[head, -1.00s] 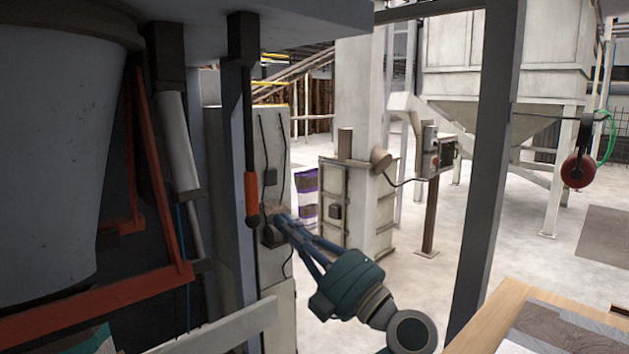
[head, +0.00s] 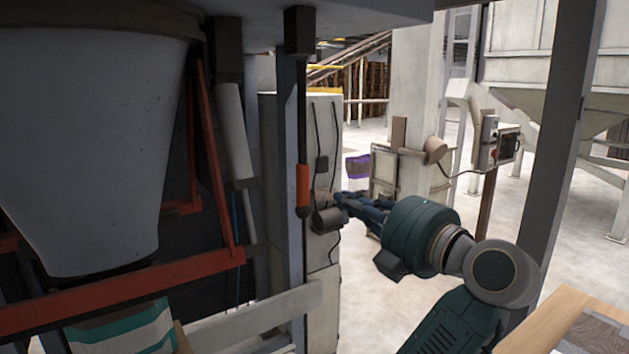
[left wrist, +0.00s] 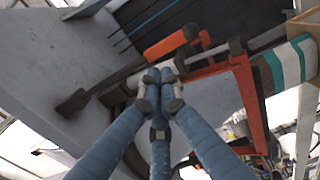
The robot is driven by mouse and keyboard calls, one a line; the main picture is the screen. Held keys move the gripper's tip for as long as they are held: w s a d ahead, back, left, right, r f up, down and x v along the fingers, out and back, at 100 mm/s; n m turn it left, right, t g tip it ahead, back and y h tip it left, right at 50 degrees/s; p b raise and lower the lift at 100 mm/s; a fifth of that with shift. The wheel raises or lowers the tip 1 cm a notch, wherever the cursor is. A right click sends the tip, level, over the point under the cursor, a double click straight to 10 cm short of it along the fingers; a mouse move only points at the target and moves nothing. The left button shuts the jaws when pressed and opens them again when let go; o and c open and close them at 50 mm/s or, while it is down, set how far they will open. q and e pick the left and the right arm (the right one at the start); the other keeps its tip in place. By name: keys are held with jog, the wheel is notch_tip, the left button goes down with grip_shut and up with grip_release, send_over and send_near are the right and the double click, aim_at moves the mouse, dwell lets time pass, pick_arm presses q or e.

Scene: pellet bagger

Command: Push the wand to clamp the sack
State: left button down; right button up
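The wand (head: 303,186) is a dark rod with an orange grip and a dark knob. It hangs straight down from the overhead frame in the head view, and its orange grip (left wrist: 166,46) shows in the left wrist view. My left gripper (head: 343,203) is just right of the grip in the head view, with its blue fingers pointing left. In the left wrist view its fingertips (left wrist: 160,88) are close together with nothing between them. A visible gap separates them from the grip. The striped sack (head: 120,328) is below the hopper spout, partly cut off. My right gripper is out of view.
The grey hopper (head: 85,150) fills the left, with red-orange clamp bars (head: 120,292) below it. A grey post (head: 292,130) stands behind the wand and another post (head: 562,130) at the right. A wooden table (head: 555,325) is at the lower right.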

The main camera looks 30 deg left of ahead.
aim_at(305, 181)
pick_arm(q)
jog(key=p+x, duration=0.4)
jog(key=x, duration=0.6)
jog(key=shift+s+a+r, duration=0.1)
jog(key=shift+r, duration=0.05)
jog(key=shift+w+a, duration=0.2)
jog(key=shift+a, duration=0.25)
jog(key=shift+f, duration=0.2)
